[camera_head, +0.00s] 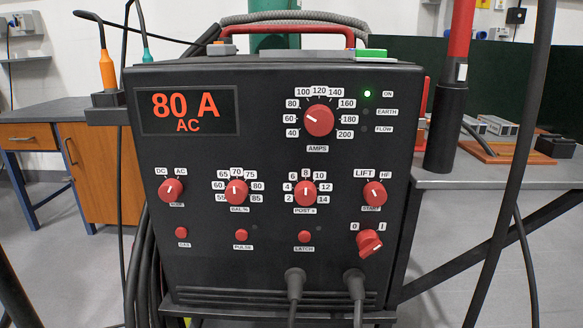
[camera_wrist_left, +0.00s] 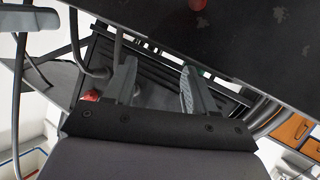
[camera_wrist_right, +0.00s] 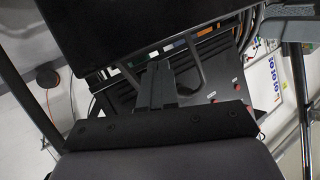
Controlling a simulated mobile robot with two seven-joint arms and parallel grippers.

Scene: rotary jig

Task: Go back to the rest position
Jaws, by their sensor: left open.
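The black welding machine (camera_head: 270,270) fills the middle of the head view. Its display (camera_head: 188,108) reads 80 A AC, and the green ON lamp (camera_head: 367,94) is lit. The red AMPS knob (camera_head: 319,120) points near 80. The red 0/I switch (camera_head: 369,243) sits at the lower right of the panel. Neither gripper shows in the head view. In the left wrist view my left gripper (camera_wrist_left: 159,70) is open, with nothing between its fingers. In the right wrist view my right gripper (camera_wrist_right: 158,70) has its fingers together, with nothing visible held.
A grey bench with a wooden cabinet (camera_head: 100,178) stands at the left. Another grey bench (camera_head: 490,179) stands at the right. Two plugged cables (camera_head: 295,284) hang from the machine's lower front.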

